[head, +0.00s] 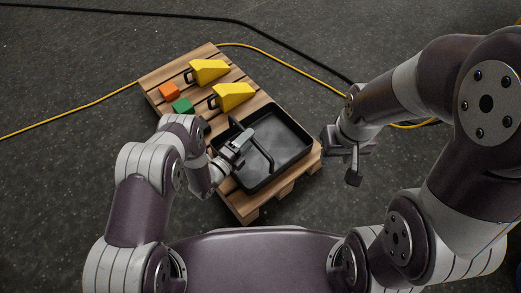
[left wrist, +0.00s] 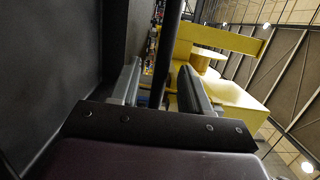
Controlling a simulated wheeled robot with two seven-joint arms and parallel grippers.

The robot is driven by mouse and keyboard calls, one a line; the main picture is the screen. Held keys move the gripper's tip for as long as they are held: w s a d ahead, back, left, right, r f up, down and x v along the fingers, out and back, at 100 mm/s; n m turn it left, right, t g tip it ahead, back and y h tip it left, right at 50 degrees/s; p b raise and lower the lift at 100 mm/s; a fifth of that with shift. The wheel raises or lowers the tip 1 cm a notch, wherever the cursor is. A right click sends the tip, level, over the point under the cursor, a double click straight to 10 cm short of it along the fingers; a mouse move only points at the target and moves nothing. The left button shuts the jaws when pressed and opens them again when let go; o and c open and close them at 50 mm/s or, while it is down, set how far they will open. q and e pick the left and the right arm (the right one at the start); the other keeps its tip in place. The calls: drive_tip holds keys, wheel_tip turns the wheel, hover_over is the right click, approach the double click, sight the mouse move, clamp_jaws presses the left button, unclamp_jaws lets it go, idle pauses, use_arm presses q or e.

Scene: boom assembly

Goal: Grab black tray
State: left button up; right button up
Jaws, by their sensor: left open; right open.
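The black tray (head: 290,138) lies on the near end of the wooden pallet, with a black bar handle (head: 262,154) across it. My left gripper (head: 240,143) is over the tray's left part at the handle. In the left wrist view, its two fingers (left wrist: 160,88) are apart, with the dark bar (left wrist: 168,50) between them; contact with either finger cannot be made out. The tray's dark surface (left wrist: 50,70) fills the left of that view. My right gripper (head: 350,162) is open and empty, just right of the pallet and apart from the tray.
Yellow (head: 80,110) and black (head: 130,13) cables cross the floor.

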use_arm(q)
drive_tip(key=b+x, duration=0.1)
drive_tip(key=x, duration=0.2)
drive_tip(key=shift+w, duration=0.1)
clamp_jaws()
idle(1.3)
